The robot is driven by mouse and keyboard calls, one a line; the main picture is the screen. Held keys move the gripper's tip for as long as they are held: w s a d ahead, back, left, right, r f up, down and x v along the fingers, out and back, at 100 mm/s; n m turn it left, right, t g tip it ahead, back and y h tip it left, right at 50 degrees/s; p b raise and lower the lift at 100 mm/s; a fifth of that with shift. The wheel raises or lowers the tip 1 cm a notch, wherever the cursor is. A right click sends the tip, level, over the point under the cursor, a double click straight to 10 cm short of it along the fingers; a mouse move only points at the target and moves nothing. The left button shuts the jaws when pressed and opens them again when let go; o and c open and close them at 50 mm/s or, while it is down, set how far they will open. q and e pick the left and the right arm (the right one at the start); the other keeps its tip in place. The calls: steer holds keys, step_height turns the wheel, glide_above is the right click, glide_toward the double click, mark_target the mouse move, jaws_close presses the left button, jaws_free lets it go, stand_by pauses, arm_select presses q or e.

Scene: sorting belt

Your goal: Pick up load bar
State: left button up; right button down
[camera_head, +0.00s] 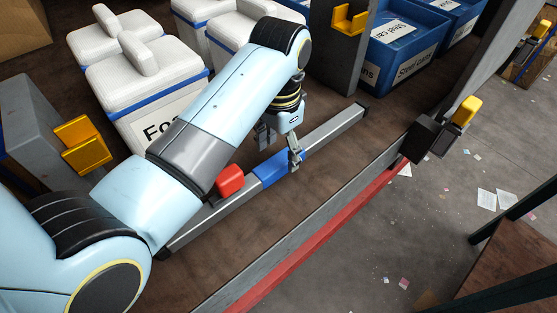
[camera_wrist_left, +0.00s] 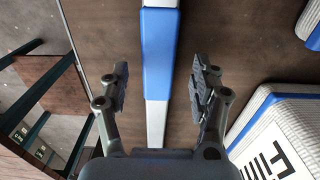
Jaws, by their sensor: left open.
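The load bar (camera_head: 336,128) is a long grey bar with a blue middle sleeve (camera_head: 283,168). It lies slantwise along the brown belt, and its lower left part is partly hidden by my left arm. My left gripper (camera_head: 280,148) is open over the blue section, pointing down. In the left wrist view, the bar (camera_wrist_left: 157,60) runs up the middle between the two spread fingers (camera_wrist_left: 160,78), with a gap on each side. I cannot tell how far the fingertips are above the bar. My right gripper does not show.
White foam-like containers (camera_head: 150,82) stand beside the bar behind my arm, with blue bins (camera_head: 405,45) at the upper right. A red block (camera_head: 230,180) is by the bar's lower half. A grey and red rail (camera_head: 300,240) edges the belt, with a yellow-topped bracket (camera_head: 465,110).

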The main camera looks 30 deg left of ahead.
mark_target(280, 159)
arm_select(q)
steer(key=shift+s+f, duration=0.1)
steer(key=shift+f, duration=1.5)
steer(key=shift+c, duration=0.4)
steer(key=shift+d, duration=0.1)
jaws_close()
steer(key=shift+r, duration=0.1)
